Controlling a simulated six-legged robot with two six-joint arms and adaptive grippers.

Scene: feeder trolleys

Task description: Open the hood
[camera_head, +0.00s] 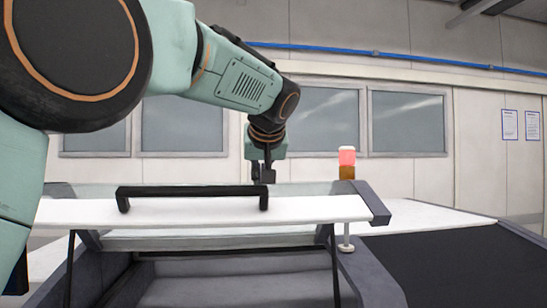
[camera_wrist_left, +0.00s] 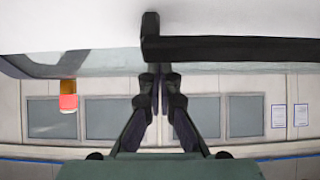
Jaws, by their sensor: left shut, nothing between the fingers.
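The hood (camera_head: 310,209) is a white panel with dark grey end pieces, a transparent pane and a black bar handle (camera_head: 190,191). It stands raised over the grey trolley body, with thin dark struts under it and an open gap below its front edge. My left gripper (camera_head: 264,177) points down behind the handle's right end, with its fingers shut and empty. In the left wrist view, the closed fingertips (camera_wrist_left: 160,76) are near the end of the handle (camera_wrist_left: 230,49), and the white hood (camera_wrist_left: 70,22) fills the top. I cannot tell whether they touch. My right gripper is not in view.
A signal lamp (camera_head: 346,160), red over orange, stands behind the hood's right end. A dark belt-like surface (camera_head: 450,262) lies to the right. The grey interior (camera_head: 235,285) under the hood looks empty. Behind is a wall with windows.

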